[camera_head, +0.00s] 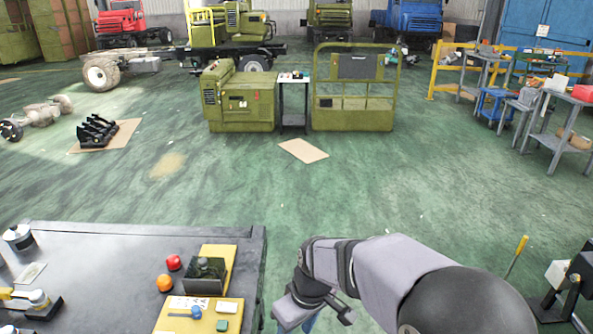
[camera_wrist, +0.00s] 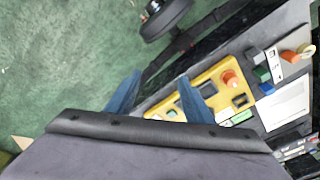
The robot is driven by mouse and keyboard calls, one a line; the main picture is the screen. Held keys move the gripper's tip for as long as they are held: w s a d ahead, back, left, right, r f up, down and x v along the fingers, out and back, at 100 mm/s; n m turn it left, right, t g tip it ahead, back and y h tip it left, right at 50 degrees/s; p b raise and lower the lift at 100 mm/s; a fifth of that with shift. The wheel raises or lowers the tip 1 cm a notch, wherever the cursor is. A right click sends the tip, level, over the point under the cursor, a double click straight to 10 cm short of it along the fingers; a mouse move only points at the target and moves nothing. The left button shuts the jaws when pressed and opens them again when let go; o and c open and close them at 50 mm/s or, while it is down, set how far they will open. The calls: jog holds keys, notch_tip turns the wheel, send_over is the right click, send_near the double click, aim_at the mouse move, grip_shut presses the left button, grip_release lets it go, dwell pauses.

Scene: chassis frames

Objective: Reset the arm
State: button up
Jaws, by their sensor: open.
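My arm reaches in from the lower right of the head view, and its wrist hangs just right of the dark workbench (camera_head: 120,245). My gripper (camera_head: 311,322) points down there, and its blue fingers show only in part at the bottom edge. In the wrist view my gripper (camera_wrist: 158,90) has its two blue fingers spread apart with nothing between them. The green floor and the bench edge show beyond the fingers. A yellow tray (camera_wrist: 215,75) with small parts on it shows behind and right of the right finger.
On the bench are an orange ball (camera_head: 165,283), a red ball (camera_head: 174,262), a dark box (camera_head: 204,275) and a yellow panel (camera_head: 232,254). A screwdriver-like tool (camera_head: 517,255) and dark equipment (camera_head: 570,290) stand at the right. The floor ahead is mostly clear up to green machines (camera_head: 240,105).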

jog(key=s+d+r+m+h+p, duration=0.1)
jog(key=s+d+r+m+p, duration=0.1)
jog(key=s+d+m, duration=0.6)
jog(key=s+d+p, duration=0.1)
jog(key=s+d, duration=0.4)
jog(key=d, duration=0.2)
jog(key=shift+d+g+h, duration=0.2)
jog(key=shift+g+h, duration=0.2)
